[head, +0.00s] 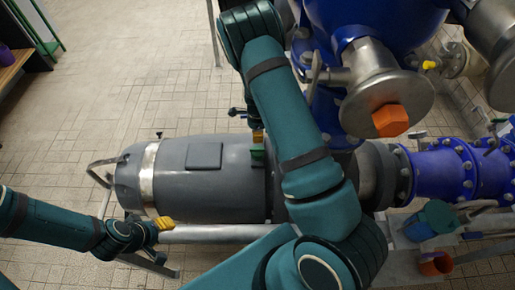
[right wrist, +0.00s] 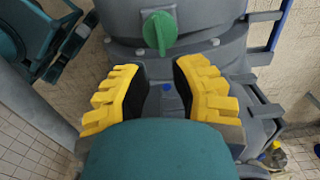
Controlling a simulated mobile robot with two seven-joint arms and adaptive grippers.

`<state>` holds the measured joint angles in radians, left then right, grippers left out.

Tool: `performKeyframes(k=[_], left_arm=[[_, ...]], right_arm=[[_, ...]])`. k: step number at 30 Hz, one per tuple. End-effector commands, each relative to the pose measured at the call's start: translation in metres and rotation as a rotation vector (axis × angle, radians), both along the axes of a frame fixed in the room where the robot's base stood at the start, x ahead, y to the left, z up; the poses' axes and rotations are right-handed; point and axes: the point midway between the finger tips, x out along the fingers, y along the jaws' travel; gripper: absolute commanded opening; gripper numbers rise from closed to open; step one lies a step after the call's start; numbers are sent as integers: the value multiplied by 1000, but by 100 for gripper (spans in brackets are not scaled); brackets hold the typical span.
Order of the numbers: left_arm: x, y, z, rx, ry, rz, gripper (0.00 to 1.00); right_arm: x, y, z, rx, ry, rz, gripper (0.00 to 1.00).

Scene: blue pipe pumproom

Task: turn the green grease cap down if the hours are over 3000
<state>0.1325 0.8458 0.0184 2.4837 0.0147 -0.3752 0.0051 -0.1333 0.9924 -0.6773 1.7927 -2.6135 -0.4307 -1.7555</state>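The green grease cap (right wrist: 160,32) is a round knob with a raised grip bar on the grey pump body, upper middle of the right wrist view. A green patch (head: 257,153) beside my right arm in the head view may be the same cap. My right gripper (right wrist: 162,92) is open, its yellow fingers spread below the cap and apart from it, with nothing between them. No hours reading is legible.
The grey motor (head: 205,190) with a flat panel fills the middle. Blue pipework (head: 440,175) and a flange with an orange hex cap (head: 390,120) stand right. A teal container (head: 432,218) and an orange cup (head: 436,263) are lower right.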

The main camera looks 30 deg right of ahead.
Motion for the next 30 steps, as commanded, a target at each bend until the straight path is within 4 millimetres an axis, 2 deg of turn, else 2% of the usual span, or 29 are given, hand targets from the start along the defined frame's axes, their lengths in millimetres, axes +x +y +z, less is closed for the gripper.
performKeyframes(k=[1,6,15,21,29,30], left_arm=[[0,0,-4,1,0,0,47],[0,-1,-10,2,0,0,47],[-1,-1,-16,2,2,-1,47],[-1,-1,-17,2,3,-3,47],[-1,-1,-16,2,3,-3,47],[-1,-1,-16,2,3,-3,47]], right_arm=[[-1,0,-14,1,4,-2,23],[-1,0,-47,2,3,-3,23],[0,0,-89,1,0,-3,23],[0,0,-97,1,0,-4,23],[0,0,-97,1,0,-4,23],[0,0,-97,1,0,-4,9]])
